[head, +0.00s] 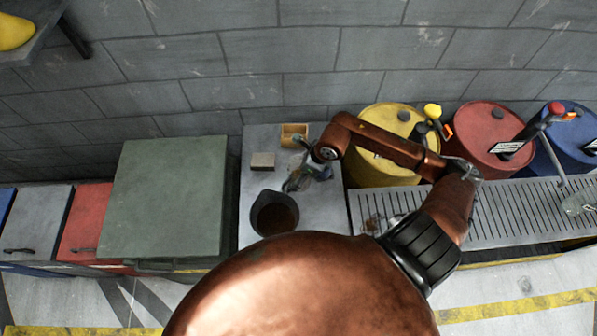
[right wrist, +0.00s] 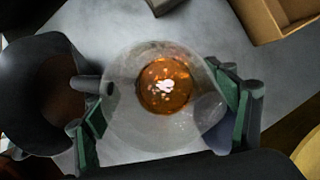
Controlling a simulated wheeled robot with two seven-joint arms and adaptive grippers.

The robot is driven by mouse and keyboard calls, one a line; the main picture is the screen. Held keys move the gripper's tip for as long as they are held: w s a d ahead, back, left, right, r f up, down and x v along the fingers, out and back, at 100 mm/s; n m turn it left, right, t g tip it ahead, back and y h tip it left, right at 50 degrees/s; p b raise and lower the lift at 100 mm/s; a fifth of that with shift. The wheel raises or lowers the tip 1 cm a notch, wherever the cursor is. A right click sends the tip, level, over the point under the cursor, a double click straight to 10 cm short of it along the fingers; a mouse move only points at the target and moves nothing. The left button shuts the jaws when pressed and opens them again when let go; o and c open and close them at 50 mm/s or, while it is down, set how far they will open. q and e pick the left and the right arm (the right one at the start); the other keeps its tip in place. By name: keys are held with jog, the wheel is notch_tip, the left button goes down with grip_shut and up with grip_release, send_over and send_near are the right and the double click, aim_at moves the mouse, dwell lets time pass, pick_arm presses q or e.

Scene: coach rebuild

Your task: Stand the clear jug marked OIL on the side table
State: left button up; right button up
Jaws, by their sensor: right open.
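A clear jug (right wrist: 130,112) with amber liquid in the bottom shows from above in the right wrist view. It appears upright on the grey tabletop (right wrist: 215,35). My right gripper (right wrist: 165,115) is open, with one green-padded finger on each side of the jug. I cannot tell if either pad touches it. No OIL marking is readable. In the head view my right gripper (head: 303,178) is over the grey table (head: 252,165), which looks like the side table; the gripper and arm mostly hide the jug there. My left gripper is not in view.
A dark open jug (head: 275,213) stands close left of the clear jug. A small box (head: 262,161) and an open wooden box (head: 294,135) sit behind. A slatted drip tray (head: 510,210), with glassy items on it, and yellow (head: 392,118), red and blue drums are right.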

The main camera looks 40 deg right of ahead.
jog(key=shift+r, duration=0.1)
jog(key=p+v, duration=0.1)
jog(key=v, duration=1.1)
